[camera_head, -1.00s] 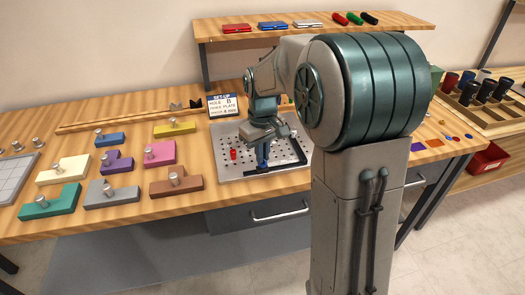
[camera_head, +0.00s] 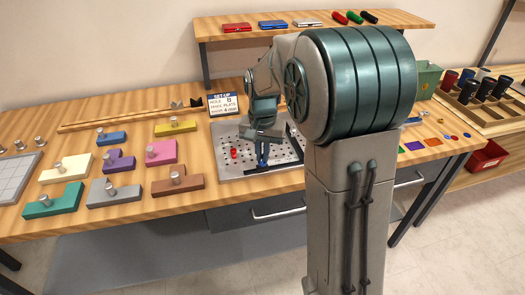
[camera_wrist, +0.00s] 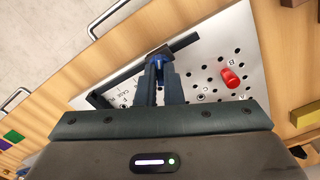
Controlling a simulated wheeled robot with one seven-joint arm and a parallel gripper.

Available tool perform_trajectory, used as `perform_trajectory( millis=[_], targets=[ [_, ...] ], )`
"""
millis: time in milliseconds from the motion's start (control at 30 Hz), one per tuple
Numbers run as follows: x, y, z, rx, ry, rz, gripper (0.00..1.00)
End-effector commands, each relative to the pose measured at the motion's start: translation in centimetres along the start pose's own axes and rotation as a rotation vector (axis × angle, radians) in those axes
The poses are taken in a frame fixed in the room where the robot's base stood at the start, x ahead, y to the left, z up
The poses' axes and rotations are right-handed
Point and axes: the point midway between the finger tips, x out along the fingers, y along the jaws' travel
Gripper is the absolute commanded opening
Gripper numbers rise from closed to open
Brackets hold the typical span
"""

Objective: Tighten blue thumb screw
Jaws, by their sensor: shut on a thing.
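My gripper (camera_wrist: 160,82) points down over the perforated metal plate (camera_wrist: 225,45), with its fingers shut on the blue thumb screw (camera_wrist: 158,60), whose blue top shows between and just past the fingertips in the wrist view. A black bar (camera_wrist: 172,47) lies by the screw. The screw's lower part is hidden.
A sign (camera_head: 223,104) stands behind the plate. Several coloured blocks with metal knobs, such as the pink block (camera_head: 161,152) and brown block (camera_head: 178,184), lie left of it. A shelf (camera_head: 300,32) is behind. Drawer handles (camera_head: 279,213) are along the table front.

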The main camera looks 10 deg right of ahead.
Motion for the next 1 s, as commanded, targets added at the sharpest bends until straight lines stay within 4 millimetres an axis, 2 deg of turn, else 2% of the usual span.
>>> perform_trajectory(
  millis=[300, 733, 767, 800, 1000],
  targets=[
    [-0.08, -0.01, -0.07, 0.076, 0.003, -0.001, 0.00],
    [-0.08, 0.00, -0.09, 0.083, 0.003, -0.001, 0.00],
    [-0.08, 0.01, -0.09, 0.083, 0.003, -0.001, 0.16],
    [-0.08, 0.01, -0.08, 0.083, 0.003, -0.001, 0.27],
    [-0.04, 0.01, -0.04, 0.082, 0.002, 0.000, 0.29]
  ],
)
